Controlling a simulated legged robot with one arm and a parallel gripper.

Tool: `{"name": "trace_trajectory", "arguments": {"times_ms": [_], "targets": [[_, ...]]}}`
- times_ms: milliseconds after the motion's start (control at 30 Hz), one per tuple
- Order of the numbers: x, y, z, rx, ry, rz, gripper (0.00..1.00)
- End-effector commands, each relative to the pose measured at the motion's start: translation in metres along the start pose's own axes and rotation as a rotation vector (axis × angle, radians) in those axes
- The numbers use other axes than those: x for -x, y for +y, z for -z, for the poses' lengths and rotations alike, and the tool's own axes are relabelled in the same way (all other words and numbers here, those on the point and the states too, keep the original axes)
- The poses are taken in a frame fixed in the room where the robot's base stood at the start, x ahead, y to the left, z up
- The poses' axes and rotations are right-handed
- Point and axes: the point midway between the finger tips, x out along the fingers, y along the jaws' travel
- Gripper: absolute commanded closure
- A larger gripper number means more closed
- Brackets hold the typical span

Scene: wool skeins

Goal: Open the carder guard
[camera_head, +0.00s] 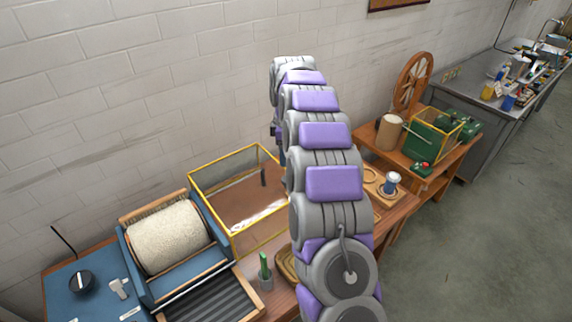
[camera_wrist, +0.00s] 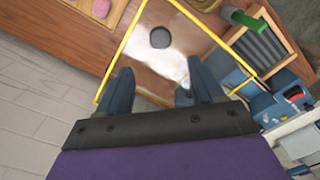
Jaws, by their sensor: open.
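The carder is a blue machine with a cream wool-covered drum (camera_head: 168,237) at the left of the head view. Directly right of it stands a yellow-framed clear guard (camera_head: 216,163), with a dark upright handle (camera_head: 263,177) near its right side. In the wrist view the guard's yellow frame (camera_wrist: 119,55) surrounds a clear, glaring panel, and a dark rounded knob (camera_wrist: 160,38) shows inside the frame. My gripper (camera_wrist: 160,68) is open and empty, its two dark fingers spread toward the guard. The knob lies beyond the fingertips, apparently not touched. My arm hides my gripper in the head view.
A green-handled tool in a grey cup (camera_head: 265,271) stands in front of the guard. A black-ribbed tray (camera_head: 208,300) lies before the drum. A white wall (camera_head: 110,95) rises close behind. A spinning wheel (camera_head: 413,83) stands on another table, with open floor at right.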

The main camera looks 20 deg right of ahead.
Motion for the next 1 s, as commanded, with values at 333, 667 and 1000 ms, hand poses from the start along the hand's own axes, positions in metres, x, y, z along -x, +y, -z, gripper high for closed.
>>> {"name": "trace_trajectory", "arguments": {"times_ms": [333, 667, 1000], "targets": [[0.055, 0.001, 0.001, 0.001, -0.002, 0.000, 0.33], [0.064, 0.000, 0.000, 0.001, -0.002, 0.003, 0.33], [0.064, -0.001, 0.000, 0.000, -0.002, 0.003, 0.33]]}}
